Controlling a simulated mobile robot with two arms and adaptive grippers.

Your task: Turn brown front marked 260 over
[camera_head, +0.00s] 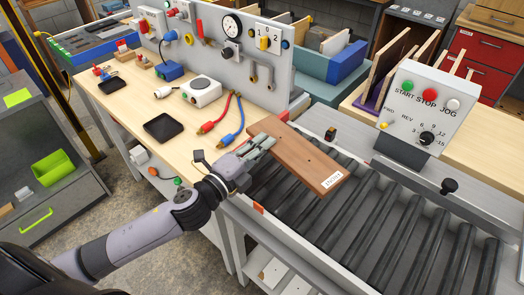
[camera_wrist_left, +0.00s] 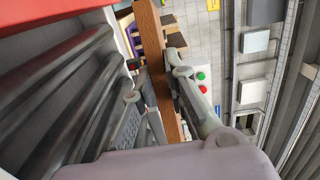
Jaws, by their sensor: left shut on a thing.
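The brown front (camera_head: 300,160) is a flat wooden board with two small holes and a white label at its near right corner. The label's print looks upside down and I cannot read it surely. The board is tilted over the left end of the roller conveyor. My left gripper (camera_head: 262,146) is shut on its left long edge. In the left wrist view the brown front (camera_wrist_left: 158,70) stands edge-on between the fingers of my left gripper (camera_wrist_left: 160,95). My right gripper is in neither view.
The roller conveyor (camera_head: 390,225) runs to the right, its rollers bare. A control box (camera_head: 426,107) with START, STOP and JOG buttons stands behind it. A wooden bench (camera_head: 130,105) at left holds a black tray (camera_head: 167,126), red and blue hoses (camera_head: 229,115) and an upright panel (camera_head: 205,50).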

